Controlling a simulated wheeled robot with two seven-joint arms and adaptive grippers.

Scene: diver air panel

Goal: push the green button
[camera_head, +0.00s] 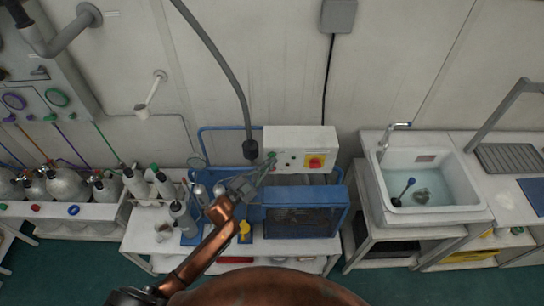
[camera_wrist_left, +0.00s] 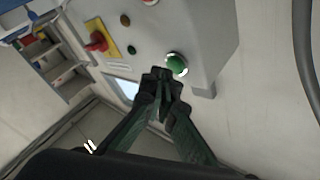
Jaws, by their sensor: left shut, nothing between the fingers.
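The green button (camera_wrist_left: 176,64) is round with a pale ring, on the front face of a light control box (camera_wrist_left: 200,30). In the head view the box (camera_head: 300,135) sits on a blue-framed machine, and the green button (camera_head: 271,156) is at its left end. My left gripper (camera_wrist_left: 162,76) is shut and empty. Its fingertips are right beside the button, just below and left of it in the wrist view; I cannot tell whether they touch. In the head view the left gripper (camera_head: 267,166) reaches the box's left end. My right gripper is not in view.
A red rotary switch on a yellow plate (camera_wrist_left: 101,40) and smaller buttons share the box face. Grey cylinders (camera_head: 185,215) stand left of the machine (camera_head: 300,220). A sink (camera_head: 428,185) is on the right. A hose (camera_head: 225,70) hangs above the box's left side.

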